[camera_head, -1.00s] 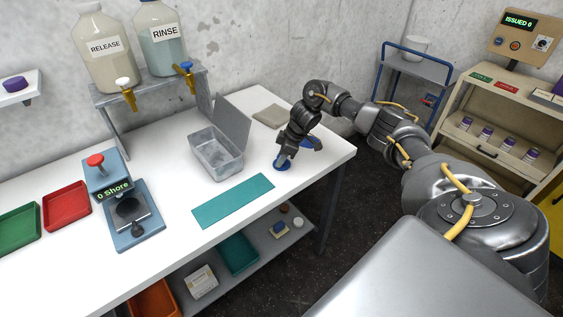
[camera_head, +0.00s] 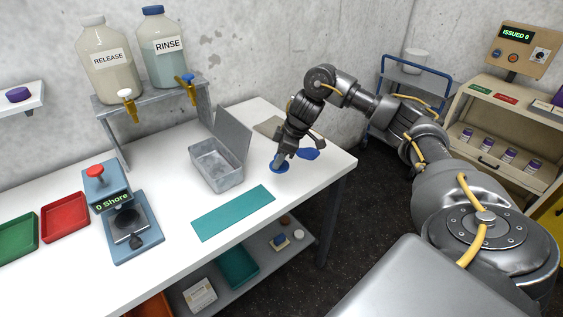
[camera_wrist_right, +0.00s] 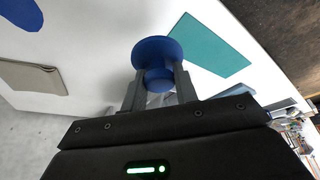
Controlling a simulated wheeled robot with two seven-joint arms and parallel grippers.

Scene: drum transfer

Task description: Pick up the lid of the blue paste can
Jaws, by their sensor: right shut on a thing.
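My right gripper (camera_head: 280,162) is over the right end of the white table and points down. It is shut on a blue lid (camera_wrist_right: 153,50). In the right wrist view the lid is a round disc, and its narrower knob is between my fingertips (camera_wrist_right: 158,85). In the head view the blue disc of the lid (camera_head: 279,169) shows just below the fingers. A flat blue piece (camera_head: 309,154) lies on the table beside the gripper, partly hidden by it. I cannot make out the can's body. My left gripper is not in view.
A grey metal bin (camera_head: 215,166) with a raised panel stands left of the gripper. A teal mat (camera_head: 233,212) lies in front. A folded beige cloth (camera_head: 268,127) lies behind the gripper. The hardness tester (camera_head: 125,215) and trays are farther left.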

